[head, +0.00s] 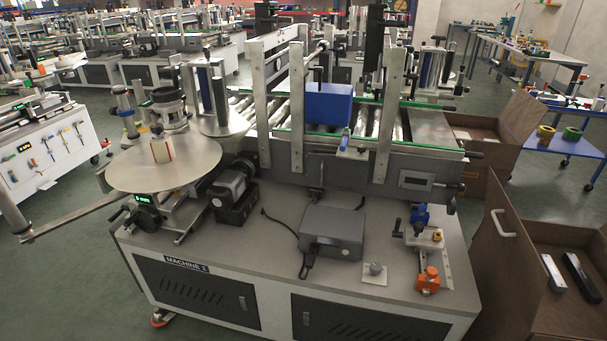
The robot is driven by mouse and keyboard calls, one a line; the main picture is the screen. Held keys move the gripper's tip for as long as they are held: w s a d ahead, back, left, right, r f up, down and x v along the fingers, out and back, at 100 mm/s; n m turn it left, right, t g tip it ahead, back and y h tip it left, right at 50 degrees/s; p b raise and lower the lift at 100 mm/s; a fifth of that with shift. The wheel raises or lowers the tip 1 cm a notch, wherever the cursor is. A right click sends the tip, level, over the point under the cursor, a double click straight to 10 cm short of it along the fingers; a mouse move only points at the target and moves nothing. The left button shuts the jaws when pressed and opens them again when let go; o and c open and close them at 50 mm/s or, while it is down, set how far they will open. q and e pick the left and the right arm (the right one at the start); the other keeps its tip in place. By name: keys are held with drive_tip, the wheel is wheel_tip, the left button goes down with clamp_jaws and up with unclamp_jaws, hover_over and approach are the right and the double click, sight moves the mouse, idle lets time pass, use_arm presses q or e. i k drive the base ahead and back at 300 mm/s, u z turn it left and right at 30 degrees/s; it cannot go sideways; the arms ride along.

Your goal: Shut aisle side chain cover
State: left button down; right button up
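The labelling machine marked MACHINE 1 (187,264) fills the middle of the head view. A dark grey side panel (345,172) runs along the near side of its roller conveyor, with a framed dark recess (416,181) near its right end. I cannot tell which part is the chain cover, or whether it is open or shut. Two dark vented doors (196,290) in the front of the base look closed; the second one (360,318) is cut off by the lower edge. Neither of my grippers is in view.
A blue box (328,103) sits on the conveyor. A round metal disc (163,163) juts out left, with a bar reaching further left. A grey box (332,233) stands on the deck. An open brown crate (510,265) with a pale handle stands right. Floor shows at lower left.

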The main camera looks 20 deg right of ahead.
sight(338, 174)
drive_tip(key=z, duration=0.35)
drive_tip(key=i, duration=0.6)
drive_tip(key=z, duration=0.6)
